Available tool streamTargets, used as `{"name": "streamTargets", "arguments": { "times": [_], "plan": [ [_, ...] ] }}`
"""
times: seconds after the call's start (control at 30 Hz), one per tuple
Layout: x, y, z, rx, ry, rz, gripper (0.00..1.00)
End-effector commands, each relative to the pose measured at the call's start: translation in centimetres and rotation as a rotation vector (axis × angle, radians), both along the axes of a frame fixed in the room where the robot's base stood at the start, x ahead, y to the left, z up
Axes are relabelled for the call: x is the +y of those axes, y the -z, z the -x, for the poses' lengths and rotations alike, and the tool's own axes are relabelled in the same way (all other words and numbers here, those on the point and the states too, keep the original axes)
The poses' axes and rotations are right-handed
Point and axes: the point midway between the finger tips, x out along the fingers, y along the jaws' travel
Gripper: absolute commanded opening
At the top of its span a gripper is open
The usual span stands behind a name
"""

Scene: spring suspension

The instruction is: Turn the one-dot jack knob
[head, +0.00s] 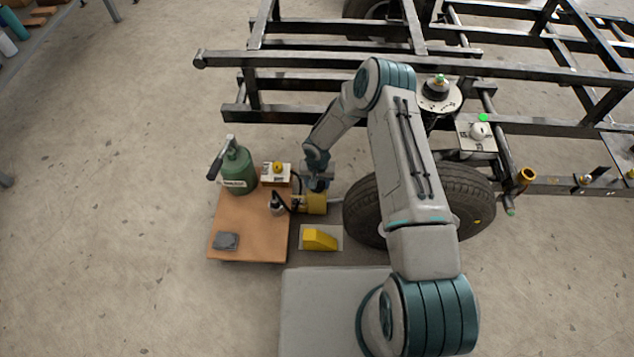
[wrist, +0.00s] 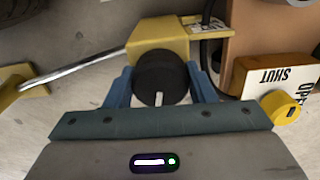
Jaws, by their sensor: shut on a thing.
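The jack knob (wrist: 160,75) is a round black knob on the yellow jack body (wrist: 170,38) in the wrist view. A white mark on it points to the bottom of the picture. I cannot make out a dot on it. My gripper (wrist: 161,84) has its blue fingers on either side of the knob and is shut on it. In the head view the yellow jack body (head: 316,204) sits beside the tyre, under my gripper (head: 318,187), which hides the knob there.
A yellow valve knob (wrist: 286,107) on a box marked SHUT and OPEN stands close at the right. A green bottle (head: 238,172) and a grey pad (head: 225,241) sit on a wooden board (head: 250,222). A yellow wedge (head: 320,240) lies in front; the tyre (head: 470,195) is to the right.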

Motion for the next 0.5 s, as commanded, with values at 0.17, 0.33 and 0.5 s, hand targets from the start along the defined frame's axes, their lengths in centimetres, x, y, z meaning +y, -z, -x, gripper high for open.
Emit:
{"name": "streamTargets", "arguments": {
  "times": [0.17,0.33,0.5],
  "plan": [
    [-0.02,0.02,-0.04,-0.001,-0.06,0.0,0.27],
    [-0.04,0.02,-0.09,-0.002,-0.172,0.0,0.27],
    [-0.06,0.02,-0.09,-0.002,-0.324,0.0,0.27]
  ]
}}
